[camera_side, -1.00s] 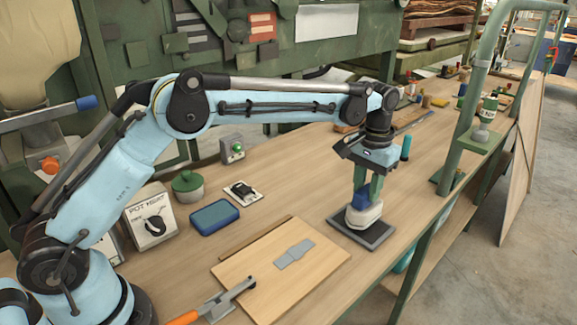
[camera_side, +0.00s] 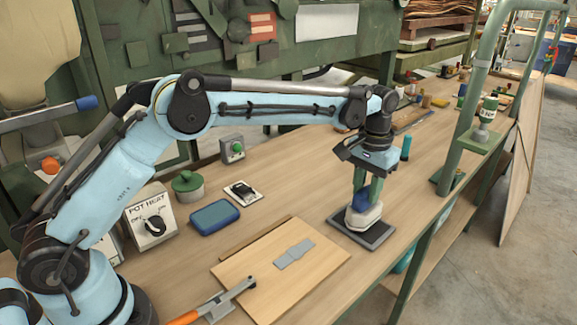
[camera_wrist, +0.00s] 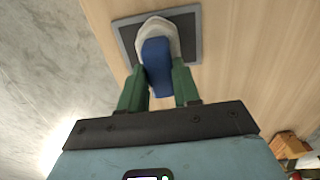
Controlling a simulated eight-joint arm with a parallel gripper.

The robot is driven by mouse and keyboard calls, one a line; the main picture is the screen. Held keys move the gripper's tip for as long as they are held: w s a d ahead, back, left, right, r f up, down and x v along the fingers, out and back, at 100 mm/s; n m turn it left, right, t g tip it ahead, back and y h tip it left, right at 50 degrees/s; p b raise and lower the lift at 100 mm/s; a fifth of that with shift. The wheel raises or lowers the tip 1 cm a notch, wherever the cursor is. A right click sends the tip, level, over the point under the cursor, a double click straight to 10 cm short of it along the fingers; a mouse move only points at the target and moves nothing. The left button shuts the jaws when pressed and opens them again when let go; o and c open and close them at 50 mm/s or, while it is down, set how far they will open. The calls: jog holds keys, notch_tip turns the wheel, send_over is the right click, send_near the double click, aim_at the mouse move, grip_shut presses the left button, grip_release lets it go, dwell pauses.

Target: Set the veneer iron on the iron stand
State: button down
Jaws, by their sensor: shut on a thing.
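The veneer iron (camera_side: 364,215) has a white body and a blue handle. It is over the dark square iron stand (camera_side: 346,232) near the bench's front edge, and looks to rest on it, though a small gap cannot be ruled out. My gripper (camera_side: 364,190) points down with its green fingers shut on the blue handle. In the wrist view the blue handle (camera_wrist: 157,68) lies between my gripper's green fingers (camera_wrist: 158,88). The white iron body lies within the grey frame of the stand (camera_wrist: 125,33). The iron's underside is hidden.
A light wooden board (camera_side: 270,285) with grey patches (camera_side: 294,254) lies left of the stand. A blue pad (camera_side: 214,217), a green lidded pot (camera_side: 187,187) and the pot heat box (camera_side: 150,217) stand further left. An orange-handled tool (camera_side: 215,303) lies in front. A green post (camera_side: 460,130) rises at right.

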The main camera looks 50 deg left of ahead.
jog(key=shift+f, duration=0.4)
dwell(0.5)
jog(key=c, duration=0.7)
grip_release()
jog(key=shift+c, duration=0.2)
jog(key=shift+r, duration=3.5)
